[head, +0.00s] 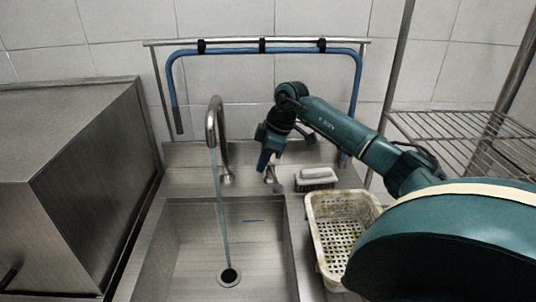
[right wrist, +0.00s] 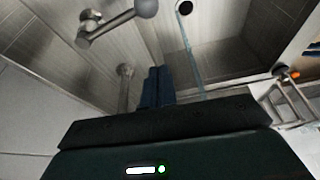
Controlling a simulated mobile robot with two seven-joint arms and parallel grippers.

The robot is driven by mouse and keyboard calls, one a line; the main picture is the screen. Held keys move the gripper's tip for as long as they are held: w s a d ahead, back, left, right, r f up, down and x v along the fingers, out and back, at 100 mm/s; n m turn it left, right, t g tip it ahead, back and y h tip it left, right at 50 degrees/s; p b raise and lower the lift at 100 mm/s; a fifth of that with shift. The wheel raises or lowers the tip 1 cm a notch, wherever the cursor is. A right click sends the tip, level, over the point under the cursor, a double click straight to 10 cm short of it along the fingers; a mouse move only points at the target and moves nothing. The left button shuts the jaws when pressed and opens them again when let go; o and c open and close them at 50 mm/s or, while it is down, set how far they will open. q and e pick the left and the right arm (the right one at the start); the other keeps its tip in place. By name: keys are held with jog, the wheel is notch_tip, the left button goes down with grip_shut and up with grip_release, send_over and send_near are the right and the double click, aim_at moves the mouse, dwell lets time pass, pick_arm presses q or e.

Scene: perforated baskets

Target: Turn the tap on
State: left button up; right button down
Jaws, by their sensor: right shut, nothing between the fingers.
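The curved metal tap (head: 213,125) stands at the back of the steel sink (head: 187,203). A thin bluish stream of water (head: 219,215) runs from its spout down to the drain (head: 229,277). The stream also shows in the right wrist view (right wrist: 190,45). The tap's lever handle (head: 271,177), with a grey ball end, sits right of the spout; it shows at the upper left in the right wrist view (right wrist: 112,23). My right gripper (head: 263,164) points down just above and beside the lever. Its blue fingers (right wrist: 156,86) are together and empty. I cannot tell whether they touch the lever.
A brush (head: 315,177) lies right of the lever. A perforated off-white basket (head: 318,222) stands right of the basin. A blue hose (head: 235,50) hangs on a rail behind. A wire rack (head: 455,125) stands at right, a large steel box (head: 60,170) at left.

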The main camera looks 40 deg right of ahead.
aim_at(274, 177)
pick_arm(q)
jog(key=shift+s+a+p, duration=0.15)
jog(key=shift+a+p, duration=0.2)
jog(key=shift+p, duration=0.35)
pick_arm(e)
notch_tip(274, 177, down, 6)
jog(key=s+d, duration=0.1)
jog(key=shift+s+d+f, duration=0.15)
jog(key=shift+d, duration=0.05)
pick_arm(q)
jog(key=shift+d+f, duration=0.1)
